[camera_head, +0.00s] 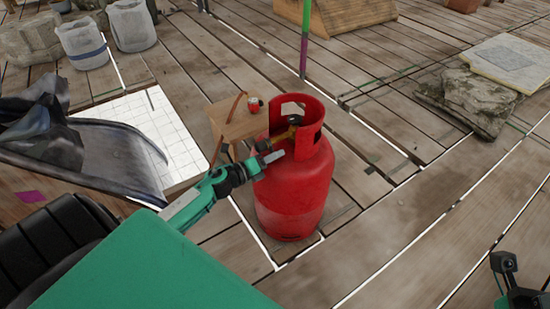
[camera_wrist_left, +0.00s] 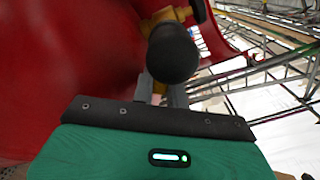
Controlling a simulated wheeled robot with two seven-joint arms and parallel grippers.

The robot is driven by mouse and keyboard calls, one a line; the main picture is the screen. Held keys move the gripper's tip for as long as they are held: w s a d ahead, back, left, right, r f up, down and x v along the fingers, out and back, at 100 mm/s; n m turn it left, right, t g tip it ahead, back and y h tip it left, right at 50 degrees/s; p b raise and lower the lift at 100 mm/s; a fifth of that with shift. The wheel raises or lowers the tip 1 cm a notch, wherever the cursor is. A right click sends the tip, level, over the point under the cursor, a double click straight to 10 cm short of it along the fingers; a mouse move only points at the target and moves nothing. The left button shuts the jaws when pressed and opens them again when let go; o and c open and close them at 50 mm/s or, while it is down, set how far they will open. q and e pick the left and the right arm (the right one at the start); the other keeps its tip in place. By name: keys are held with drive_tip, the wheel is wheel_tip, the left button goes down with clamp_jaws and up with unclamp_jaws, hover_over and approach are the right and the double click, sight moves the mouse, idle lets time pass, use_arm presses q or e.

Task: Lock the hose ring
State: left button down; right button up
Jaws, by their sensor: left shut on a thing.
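A red gas cylinder (camera_head: 292,190) stands upright on the plank deck. Its brass valve (camera_head: 291,130) sits inside the cut-out collar and also shows in the left wrist view (camera_wrist_left: 165,15). My left gripper (camera_head: 270,156) reaches in at the collar's left side. In the left wrist view its fingers (camera_wrist_left: 160,90) are shut on a small brass-coloured part, apparently the hose ring. A round black knob (camera_wrist_left: 173,53) hides most of that part. An orange-brown hose (camera_head: 224,130) lies left of the cylinder. My right gripper (camera_head: 518,283) shows only partly at the lower right edge.
A small wooden stand (camera_head: 236,118) with a red-and-white can (camera_head: 254,104) is left of the cylinder. A white grid panel (camera_head: 150,130) and dark crumpled sheet (camera_head: 75,140) lie further left. A green-and-purple post (camera_head: 304,45) rises behind. Stone slabs (camera_head: 477,100) lie right; the deck between is clear.

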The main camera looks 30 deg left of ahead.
use_arm(q)
drive_tip(key=shift+f+m, duration=0.15)
drive_tip(key=shift+m, duration=0.15)
drive_tip(key=c, duration=1.5)
unclamp_jaws()
drive_tip(key=shift+o, duration=0.5)
drive_tip(key=shift+a, duration=0.15)
